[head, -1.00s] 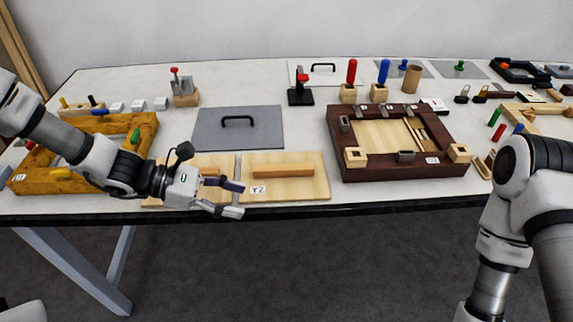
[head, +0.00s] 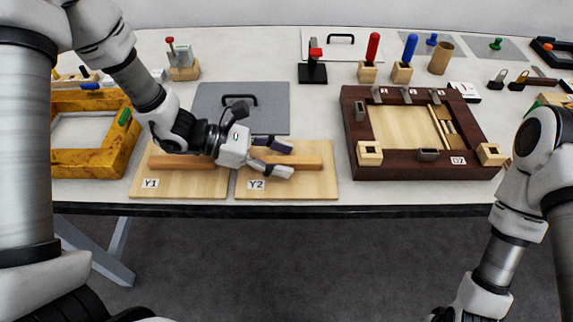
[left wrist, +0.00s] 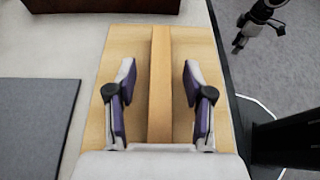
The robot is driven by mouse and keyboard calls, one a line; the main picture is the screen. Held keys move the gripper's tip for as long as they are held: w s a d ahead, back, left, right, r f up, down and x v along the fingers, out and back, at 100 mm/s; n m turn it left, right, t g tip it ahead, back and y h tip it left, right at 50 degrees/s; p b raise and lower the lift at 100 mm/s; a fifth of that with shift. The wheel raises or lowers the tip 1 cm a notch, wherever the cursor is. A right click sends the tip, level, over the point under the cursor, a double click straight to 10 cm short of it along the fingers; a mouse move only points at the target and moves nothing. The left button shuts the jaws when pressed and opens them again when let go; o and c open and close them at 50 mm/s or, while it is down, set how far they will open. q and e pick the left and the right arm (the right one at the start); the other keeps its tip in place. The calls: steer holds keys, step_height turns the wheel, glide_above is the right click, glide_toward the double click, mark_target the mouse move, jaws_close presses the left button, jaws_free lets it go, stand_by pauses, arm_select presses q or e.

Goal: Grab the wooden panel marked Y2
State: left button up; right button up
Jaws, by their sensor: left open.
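The wooden panel marked Y2 (head: 315,185) lies flat near the table's front edge, with a long wooden bar handle (head: 309,162) across it. The panel also fills the middle of the left wrist view (left wrist: 203,45), with its bar handle (left wrist: 160,75) running up the middle. My left gripper (head: 285,159) is open above the panel; in the left wrist view its two fingers (left wrist: 158,85) stand on either side of the bar, apart from it. My right arm shows at the right edge of the head view, but its gripper's fingers are not visible.
The panel marked Y1 (head: 180,187) lies just left of Y2. A grey plate (head: 208,100) with a black handle lies behind. A dark brown frame (head: 425,165) stands to the right, and a yellow wooden frame (head: 92,163) to the left. The table's front edge is close.

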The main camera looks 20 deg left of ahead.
arm_select(q)
steer(key=shift+w+d+f, duration=0.1)
steer(key=shift+d+f, duration=0.05)
steer(key=shift+d, duration=0.3)
steer(key=shift+a, duration=0.15)
steer(key=c, duration=0.3)
jaws_close()
